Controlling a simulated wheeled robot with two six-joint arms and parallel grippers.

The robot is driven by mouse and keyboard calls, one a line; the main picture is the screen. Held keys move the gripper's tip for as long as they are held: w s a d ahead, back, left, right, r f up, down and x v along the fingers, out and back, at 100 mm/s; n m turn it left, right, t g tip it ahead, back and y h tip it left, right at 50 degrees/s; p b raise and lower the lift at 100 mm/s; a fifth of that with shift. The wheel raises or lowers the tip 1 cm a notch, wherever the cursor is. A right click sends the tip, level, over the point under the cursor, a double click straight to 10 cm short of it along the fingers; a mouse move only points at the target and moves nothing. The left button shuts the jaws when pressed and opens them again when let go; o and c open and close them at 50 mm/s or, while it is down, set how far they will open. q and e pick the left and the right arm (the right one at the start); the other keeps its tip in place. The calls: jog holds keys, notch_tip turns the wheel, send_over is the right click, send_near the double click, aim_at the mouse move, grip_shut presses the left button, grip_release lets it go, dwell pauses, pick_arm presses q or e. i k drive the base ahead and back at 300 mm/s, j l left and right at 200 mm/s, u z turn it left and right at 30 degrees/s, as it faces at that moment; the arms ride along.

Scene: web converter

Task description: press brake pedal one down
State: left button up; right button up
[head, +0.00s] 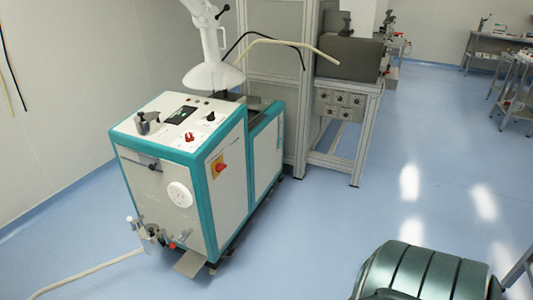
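A white and teal machine cabinet (160,185) stands on the floor left of the middle. A flat grey plate (188,264) sticks out low at the foot of its front, close to the floor, and looks like a pedal. No other pedal can be made out, and no label on the plate is readable. I cannot tell whether it is up or pressed down. Neither of my grippers is in view, and nothing of mine touches the plate.
A pale hose (95,270) runs over the floor to small fittings (150,232) at the cabinet's lower front. A dark green banded rounded object (425,272) is at the bottom right. The blue floor (310,235) between is clear. A metal frame (335,155) stands behind.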

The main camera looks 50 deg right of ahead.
aim_at(231, 252)
jog(key=z, duration=1.25)
jog(key=l, duration=0.35)
jog(key=i+l, duration=0.1)
jog(key=l, duration=0.25)
jog(key=i+l, duration=0.5)
jog(key=i+l+u, duration=0.1)
jog(key=i+l, duration=0.45)
jog(key=l, duration=0.2)
jog(key=i+j, duration=0.25)
jog(key=i, duration=0.2)
